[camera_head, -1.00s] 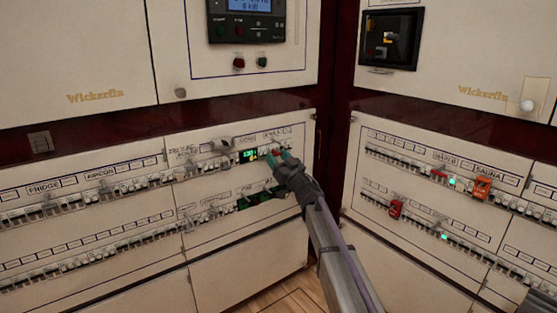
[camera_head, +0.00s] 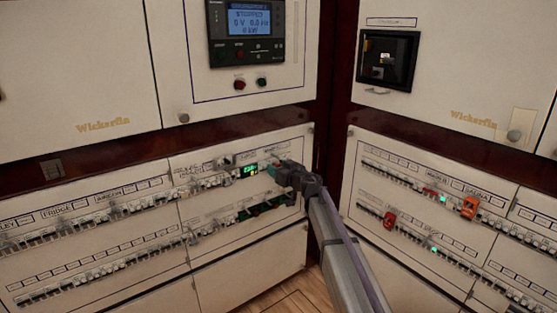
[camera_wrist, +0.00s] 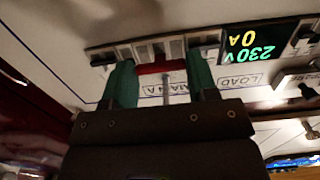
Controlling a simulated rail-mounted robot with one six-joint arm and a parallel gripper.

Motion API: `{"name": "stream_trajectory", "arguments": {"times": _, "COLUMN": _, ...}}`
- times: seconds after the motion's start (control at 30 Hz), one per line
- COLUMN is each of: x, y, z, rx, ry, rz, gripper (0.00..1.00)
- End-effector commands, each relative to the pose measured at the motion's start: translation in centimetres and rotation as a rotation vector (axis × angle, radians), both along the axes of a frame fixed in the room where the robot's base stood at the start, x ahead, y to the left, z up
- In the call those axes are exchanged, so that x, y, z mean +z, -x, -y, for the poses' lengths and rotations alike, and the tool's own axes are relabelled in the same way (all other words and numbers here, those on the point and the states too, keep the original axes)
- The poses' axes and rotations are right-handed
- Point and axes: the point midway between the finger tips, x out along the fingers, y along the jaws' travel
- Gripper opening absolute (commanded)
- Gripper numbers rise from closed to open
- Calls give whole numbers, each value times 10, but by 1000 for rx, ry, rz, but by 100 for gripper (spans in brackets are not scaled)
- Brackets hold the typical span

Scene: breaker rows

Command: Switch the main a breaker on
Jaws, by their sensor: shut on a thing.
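The main a breaker (camera_wrist: 156,68) shows a red part between my fingers in the wrist view. A "MAIN A" label (camera_wrist: 176,90) is upside down just below it. My gripper (camera_wrist: 160,80) has one green fingertip on each side of the breaker and is shut on it. In the head view my gripper (camera_head: 277,172) is against the upper breaker row of the left panel and hides the breaker. The lever's exact position cannot be told.
A lit meter reading 230 V, 0 A (camera_wrist: 242,42) sits right of the breaker in the wrist view. A lower breaker row (camera_head: 150,265) runs beneath. The right panel has orange-red devices (camera_head: 470,207) on its rows. A control screen (camera_head: 248,20) is above.

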Motion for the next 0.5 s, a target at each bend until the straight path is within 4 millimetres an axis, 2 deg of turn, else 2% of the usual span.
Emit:
{"name": "stream_trajectory", "arguments": {"times": 0.03, "x": 13, "y": 0, "z": 0, "rx": -1, "ry": 23, "rz": -25, "gripper": 29}}
{"name": "stream_trajectory", "arguments": {"times": 0.5, "x": 16, "y": -1, "z": -1, "rx": 1, "ry": 184, "rz": -209, "gripper": 29}}
